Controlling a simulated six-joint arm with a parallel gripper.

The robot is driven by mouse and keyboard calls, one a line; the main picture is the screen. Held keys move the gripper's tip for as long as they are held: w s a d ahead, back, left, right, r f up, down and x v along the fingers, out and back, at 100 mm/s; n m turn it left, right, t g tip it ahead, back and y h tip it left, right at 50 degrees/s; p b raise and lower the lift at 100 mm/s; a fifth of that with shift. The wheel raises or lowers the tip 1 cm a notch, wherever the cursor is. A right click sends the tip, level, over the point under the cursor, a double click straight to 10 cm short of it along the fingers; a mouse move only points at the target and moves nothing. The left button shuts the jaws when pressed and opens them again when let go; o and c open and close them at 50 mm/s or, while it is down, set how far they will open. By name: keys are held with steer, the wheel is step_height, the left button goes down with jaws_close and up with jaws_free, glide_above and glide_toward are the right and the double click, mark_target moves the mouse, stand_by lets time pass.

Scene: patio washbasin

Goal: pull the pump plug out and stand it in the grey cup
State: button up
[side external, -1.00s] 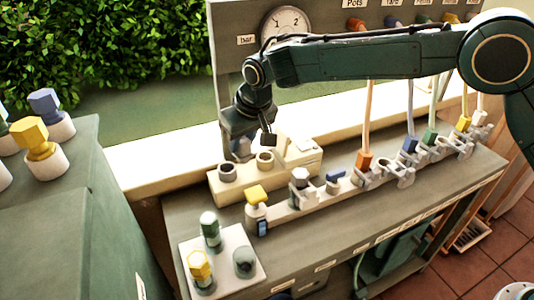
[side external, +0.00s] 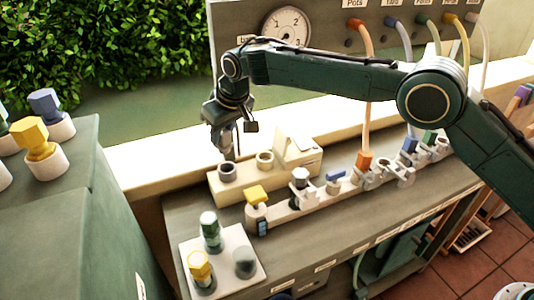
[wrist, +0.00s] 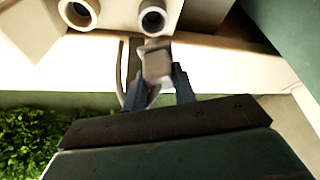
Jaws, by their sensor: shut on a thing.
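My gripper (side external: 228,143) hangs over the back left end of a cream block and is shut on a grey-brown plug. In the wrist view, the plug (wrist: 156,62) sits between the dark fingers, clear of both round openings. The block has a dark grey ring-shaped opening (side external: 228,172) and a paler one (side external: 265,160); these also show at the top of the wrist view. A grey round cup (side external: 245,262) stands at the right of a white plate at the front left. I cannot tell its inside clearly.
The white plate (side external: 222,285) also holds a green piece (side external: 210,232) and a yellow-topped piece (side external: 199,270). A rail with yellow, white, blue and orange fittings runs right. A gauge panel (side external: 350,25) stands behind. A green cabinet (side external: 60,220) is at left.

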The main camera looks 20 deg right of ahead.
mark_target(227, 148)
steer(key=shift+f, duration=0.1)
steer(key=shift+f, duration=2.75)
steer(key=shift+f, duration=0.65)
steer(key=o, duration=0.7)
steer(key=shift+r, duration=0.2)
steer(key=shift+v, duration=5.35)
